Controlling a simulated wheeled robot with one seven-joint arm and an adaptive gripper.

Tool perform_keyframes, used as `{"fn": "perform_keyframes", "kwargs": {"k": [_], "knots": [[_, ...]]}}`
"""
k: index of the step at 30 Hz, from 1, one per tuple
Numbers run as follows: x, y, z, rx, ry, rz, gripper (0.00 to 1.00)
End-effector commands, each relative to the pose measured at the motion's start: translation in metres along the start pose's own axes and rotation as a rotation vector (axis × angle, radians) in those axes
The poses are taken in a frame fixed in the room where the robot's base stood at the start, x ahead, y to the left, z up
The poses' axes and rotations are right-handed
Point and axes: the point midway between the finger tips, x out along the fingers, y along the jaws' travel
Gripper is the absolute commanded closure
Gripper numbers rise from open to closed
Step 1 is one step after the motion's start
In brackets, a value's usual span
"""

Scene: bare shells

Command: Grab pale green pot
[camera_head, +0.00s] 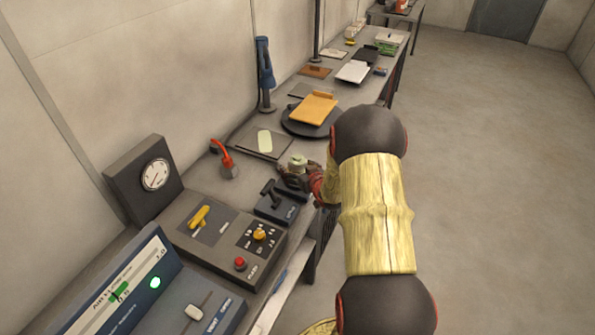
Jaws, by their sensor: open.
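A small pale green pot (298,161) shows at the front edge of the long bench, just right of the middle of the picture. My gripper (295,174) is open and reaches in from the right, close to the pot. Its dark fingers cover the lower part of the pot. I cannot tell whether they touch it or whether it stands between them.
A dark lever box (276,203) stands just nearer than the gripper. A flat pale green piece (265,141) lies on a dark mat behind. A red-handled thing (226,157) and a black turntable (291,122) with an orange clipboard (314,107) are nearby.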

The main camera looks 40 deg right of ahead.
Motion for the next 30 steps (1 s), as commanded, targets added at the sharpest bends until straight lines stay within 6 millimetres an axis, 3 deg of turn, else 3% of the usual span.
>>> {"fn": "perform_keyframes", "kwargs": {"k": [2, 30], "knots": [[-0.0002, 0.0000, -0.0002, 0.000, 0.000, 0.000, 0.27], [-0.0004, -0.0001, 0.0000, 0.000, 0.000, 0.000, 0.80]]}}
